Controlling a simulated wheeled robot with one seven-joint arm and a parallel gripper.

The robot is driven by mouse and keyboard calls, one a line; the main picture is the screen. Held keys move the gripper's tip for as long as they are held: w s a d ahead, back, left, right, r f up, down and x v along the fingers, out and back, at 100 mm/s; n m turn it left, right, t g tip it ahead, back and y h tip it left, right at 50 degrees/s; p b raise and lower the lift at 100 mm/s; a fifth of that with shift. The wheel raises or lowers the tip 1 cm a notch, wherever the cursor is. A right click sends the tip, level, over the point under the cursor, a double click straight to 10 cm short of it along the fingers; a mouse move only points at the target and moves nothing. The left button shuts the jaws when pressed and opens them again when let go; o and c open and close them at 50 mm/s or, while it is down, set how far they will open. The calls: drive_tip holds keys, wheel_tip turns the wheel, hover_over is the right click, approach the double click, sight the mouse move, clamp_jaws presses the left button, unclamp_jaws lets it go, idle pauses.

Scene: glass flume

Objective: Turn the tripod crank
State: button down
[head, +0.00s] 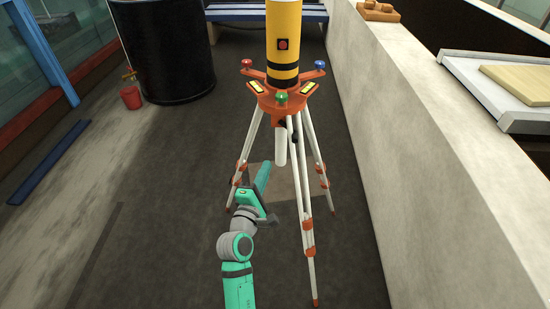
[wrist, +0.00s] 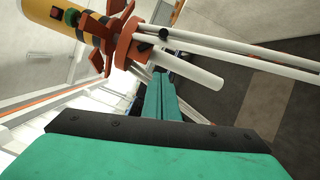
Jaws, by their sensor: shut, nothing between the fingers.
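The tripod (head: 281,95) stands upright in the middle of the head view, with an orange head, white legs and a yellow and black cylinder on top. A small dark part (head: 294,134), perhaps the crank, sits just under the orange head. In the wrist view the tripod's orange head (wrist: 128,43) appears tilted at the upper left, with a small dark knob (wrist: 163,33) beside it. My gripper (head: 264,168) is shut and empty, below and left of the tripod head. Its teal fingers (wrist: 160,96) point toward the white centre column (wrist: 185,65) in the wrist view; contact cannot be told.
The tripod's front leg (head: 305,220) stands to the right of my gripper. A pale wall (head: 400,140) runs along the right, with a tray (head: 500,95) on its far side. A black barrel (head: 165,50) and red bucket (head: 131,97) stand back left. The left floor is mostly clear.

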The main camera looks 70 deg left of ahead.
drive_tip(key=w+a+r, duration=0.1)
drive_tip(key=w+a, duration=0.5)
drive_tip(key=w, duration=0.3)
drive_tip(key=shift+w+r, duration=0.15)
drive_tip(key=shift+r, duration=0.2)
drive_tip(key=shift+a, duration=0.2)
